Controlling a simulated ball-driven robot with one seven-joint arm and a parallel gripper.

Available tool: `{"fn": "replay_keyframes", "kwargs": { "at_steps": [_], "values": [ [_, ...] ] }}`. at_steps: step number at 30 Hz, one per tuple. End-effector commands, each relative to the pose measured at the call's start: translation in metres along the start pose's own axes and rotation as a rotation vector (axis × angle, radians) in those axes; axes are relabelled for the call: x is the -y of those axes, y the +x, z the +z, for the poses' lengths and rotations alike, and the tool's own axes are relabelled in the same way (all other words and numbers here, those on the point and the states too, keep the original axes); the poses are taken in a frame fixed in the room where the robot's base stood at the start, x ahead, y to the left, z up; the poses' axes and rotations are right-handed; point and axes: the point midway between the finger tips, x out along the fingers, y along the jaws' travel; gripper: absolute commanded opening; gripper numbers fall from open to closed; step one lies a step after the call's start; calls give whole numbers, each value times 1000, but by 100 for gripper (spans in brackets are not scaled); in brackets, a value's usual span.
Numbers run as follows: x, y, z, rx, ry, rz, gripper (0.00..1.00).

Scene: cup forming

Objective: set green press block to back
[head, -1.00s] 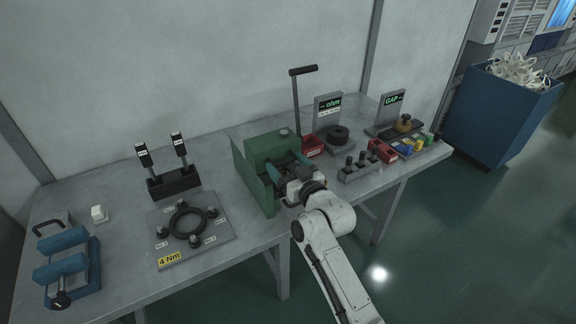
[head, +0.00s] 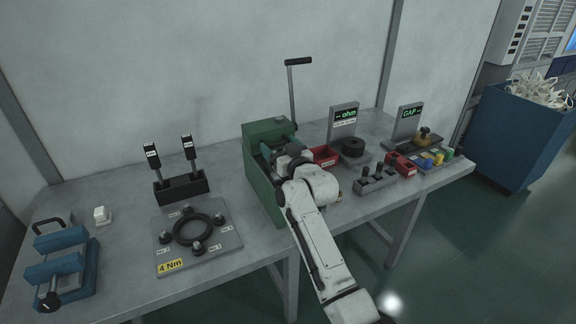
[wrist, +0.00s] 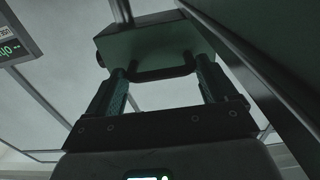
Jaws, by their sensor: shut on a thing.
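The green press (head: 262,185) stands on the bench near the middle of the head view, with its side wall left of my arm. The green press block (wrist: 155,45) is ahead of my fingers in the wrist view, with a dark handle bar on its near face. My gripper (wrist: 160,72) is shut on that bar, one finger at each end. In the head view my wrist covers the fingers and most of the press interior, so the block's seat there is hidden.
The press lever (head: 292,90) rises behind the press. A ring plate (head: 222,243) lies to the left. A dark wall (wrist: 265,80) runs close along the right in the wrist view.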

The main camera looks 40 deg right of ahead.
Motion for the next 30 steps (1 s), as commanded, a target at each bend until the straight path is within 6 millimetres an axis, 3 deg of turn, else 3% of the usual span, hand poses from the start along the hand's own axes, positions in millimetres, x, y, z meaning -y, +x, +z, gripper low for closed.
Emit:
{"fn": "replay_keyframes", "kwargs": {
  "at_steps": [13, 14, 16, 30],
  "values": [
    [-3, 11, 0, 3, 0, 5, 31],
    [-3, 11, 0, 2, 1, 5, 87],
    [-3, 10, 0, 2, 1, 5, 93],
    [-1, 6, 0, 2, 0, 2, 95]
  ]
}}
